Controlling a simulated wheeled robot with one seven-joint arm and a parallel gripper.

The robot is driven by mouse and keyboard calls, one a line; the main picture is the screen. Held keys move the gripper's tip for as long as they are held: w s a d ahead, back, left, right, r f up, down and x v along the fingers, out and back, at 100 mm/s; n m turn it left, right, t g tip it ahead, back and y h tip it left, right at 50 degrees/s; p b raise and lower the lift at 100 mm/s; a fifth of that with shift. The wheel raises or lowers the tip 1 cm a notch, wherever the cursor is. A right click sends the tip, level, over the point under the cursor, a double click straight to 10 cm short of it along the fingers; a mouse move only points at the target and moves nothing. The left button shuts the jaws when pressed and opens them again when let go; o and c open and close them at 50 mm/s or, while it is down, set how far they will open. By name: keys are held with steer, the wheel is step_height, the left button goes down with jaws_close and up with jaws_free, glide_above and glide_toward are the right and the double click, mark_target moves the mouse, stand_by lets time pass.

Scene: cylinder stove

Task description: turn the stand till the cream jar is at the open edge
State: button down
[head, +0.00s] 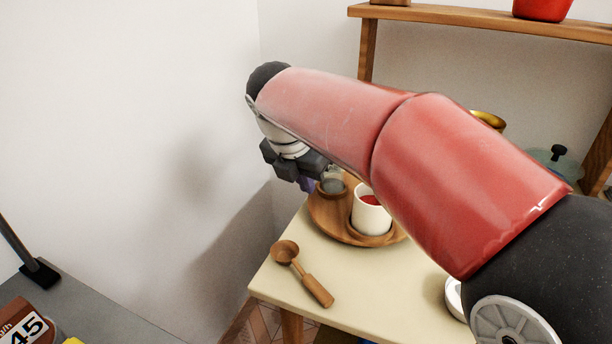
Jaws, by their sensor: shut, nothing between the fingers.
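The stand is a round wooden tray (325,222) on the cream table, partly hidden behind my arm. A cream-white jar (371,217) with red at its top stands upright on the stand's right front part. A small brown jar with a grey top (332,188) stands to its left, towards the back. Something purple (306,185) shows just below my gripper; I cannot tell what it is. My dark grey gripper (312,176) is shut, at the stand's back left side, left of the cream jar. Its fingertips are mostly hidden, so I cannot tell whether they touch anything.
A wooden scoop (301,272) lies on the table (345,277) in front of the stand. A white wall (150,130) is close on the left. A wooden shelf (470,16) stands behind. A brass bowl (488,119) and a glass-lidded pot (556,165) are at the right.

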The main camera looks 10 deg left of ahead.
steer(key=shift+w+m+h, duration=0.4)
steer(key=shift+w+m, duration=0.75)
steer(key=shift+m, duration=0.05)
steer(key=shift+w+d+m+g+p, duration=0.15)
steer(key=shift+w+m+g, duration=0.05)
steer(key=shift+w+m, duration=0.25)
steer(key=shift+w+d+m+g+p, duration=0.1)
steer(key=shift+w+m+g+p, duration=0.1)
steer(key=shift+w+m, duration=0.2)
steer(key=shift+h, duration=0.3)
steer(key=shift+r, duration=0.1)
